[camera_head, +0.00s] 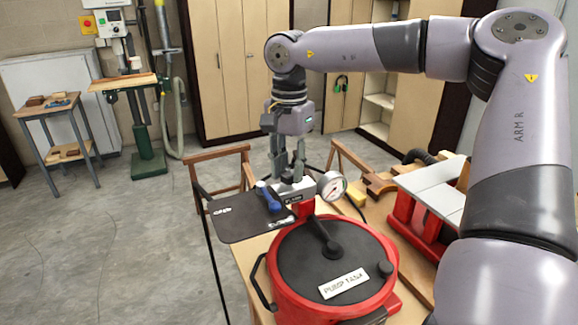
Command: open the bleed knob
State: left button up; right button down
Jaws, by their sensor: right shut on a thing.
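My right gripper (288,177) points down at the small pale valve block (298,189) behind the pump tank. Its fingers are shut at the top of this block, on what appears to be the bleed knob, which they mostly hide. A blue lever handle (269,197) sticks out from the block's left side over a dark plate (238,222) with white lettering. A round white gauge (332,185) sits on the block's right. The red pump tank (381,250) with its black lid stands in front. My left gripper is out of view.
The tank stands on a wooden bench (413,307). A red stand with a pale sloped board (432,190) is at its right. Wooden frames stand behind the bench. The floor to the left is free. A drill press (128,85) and side table (55,110) are far left.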

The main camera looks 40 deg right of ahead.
aim_at(289, 172)
jog(key=c, duration=1.2)
grip_release()
jog(key=shift+c, duration=0.2)
notch_tip(289, 172, up, 12)
